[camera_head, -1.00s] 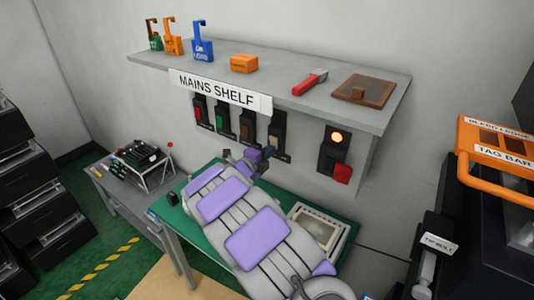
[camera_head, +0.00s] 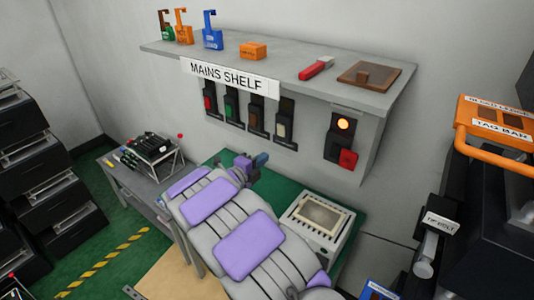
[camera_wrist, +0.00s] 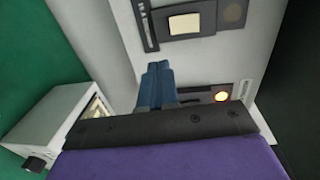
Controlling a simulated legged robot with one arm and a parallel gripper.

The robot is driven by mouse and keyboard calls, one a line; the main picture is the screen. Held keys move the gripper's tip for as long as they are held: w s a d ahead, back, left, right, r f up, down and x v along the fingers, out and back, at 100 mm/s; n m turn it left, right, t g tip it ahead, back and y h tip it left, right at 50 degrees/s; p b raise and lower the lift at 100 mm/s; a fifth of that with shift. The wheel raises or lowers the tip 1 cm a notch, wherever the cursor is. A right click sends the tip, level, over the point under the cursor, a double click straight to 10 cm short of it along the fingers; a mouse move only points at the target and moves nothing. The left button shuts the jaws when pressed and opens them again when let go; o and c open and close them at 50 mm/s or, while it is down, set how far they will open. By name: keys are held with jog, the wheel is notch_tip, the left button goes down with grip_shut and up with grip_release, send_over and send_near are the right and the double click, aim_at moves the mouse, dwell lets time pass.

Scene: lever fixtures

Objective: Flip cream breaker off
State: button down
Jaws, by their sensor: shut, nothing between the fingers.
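The cream breaker (camera_head: 282,130) is the rightmost of a row of breakers under the mains shelf. Its cream rocker sits in a black housing; I cannot tell its on or off position. It also shows in the wrist view (camera_wrist: 184,24), at the top. My gripper (camera_head: 262,158) is in front of and below the breaker in the head view, apart from it in the picture. In the wrist view my blue fingers (camera_wrist: 160,68) are together and empty, pointing at the wall panel below the cream rocker.
Red (camera_head: 209,103), green (camera_head: 231,108) and brown (camera_head: 253,121) breakers stand left of the cream one. A unit with a lit amber lamp (camera_head: 343,124) and red switch (camera_head: 348,159) is to the right. The shelf (camera_head: 300,58) overhangs. A pale box (camera_head: 319,218) sits on the green bench.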

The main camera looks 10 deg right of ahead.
jog(key=a+r+n+t+y+b, duration=0.2)
jog(key=a+r+n+y, duration=0.1)
jog(key=a+n+y, duration=0.45)
jog(key=s+n+g+y+b, duration=0.1)
jog(key=s+n+g+y, duration=0.2)
jog(key=s+n+y, duration=0.4)
jog(key=s+d+f+n+g+h+b, duration=0.1)
jog(key=s+d+f+n+g, duration=0.1)
jog(key=s, duration=1.2)
jog(key=s+d+f+n+g+b, duration=0.1)
jog(key=s+d+n+g, duration=0.3)
jog(key=s, duration=1.1)
jog(key=s+d+f+n+g+h+b, duration=0.1)
jog(key=s+d+f+n+g, duration=0.2)
jog(key=s, duration=1.2)
jog(key=shift+d+f+n+g+h, duration=0.25)
jog(key=shift+f+n+g+h, duration=0.1)
jog(key=shift+n+g, duration=1.5)
